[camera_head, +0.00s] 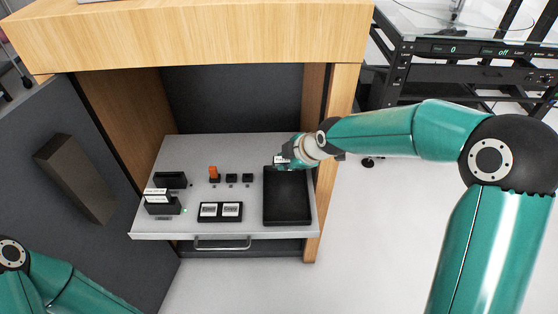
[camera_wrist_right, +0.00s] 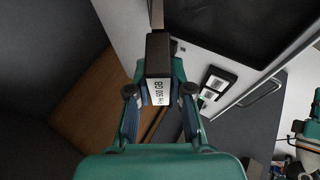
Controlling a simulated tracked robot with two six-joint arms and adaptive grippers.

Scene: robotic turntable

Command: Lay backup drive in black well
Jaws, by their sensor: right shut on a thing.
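The backup drive (camera_wrist_right: 158,55) is a black box with a white label reading 500 GB. In the right wrist view it sits between the fingers of my right gripper (camera_wrist_right: 160,92), which is shut on it. In the head view my right gripper (camera_head: 284,160) is at the far end of the black well (camera_head: 287,208), with the drive mostly hidden there. The black well is a dark rectangular tray at the right of the grey pull-out shelf and looks empty; it also shows in the right wrist view (camera_wrist_right: 262,25). My left gripper is out of view.
On the shelf (camera_head: 200,145) are a black dock holding a labelled unit (camera_head: 158,195), a black holder (camera_head: 171,180), an orange piece (camera_head: 213,173), small black sockets (camera_head: 231,178) and a frame with two white tiles (camera_head: 220,211). A wooden side post (camera_head: 335,130) stands right of the well.

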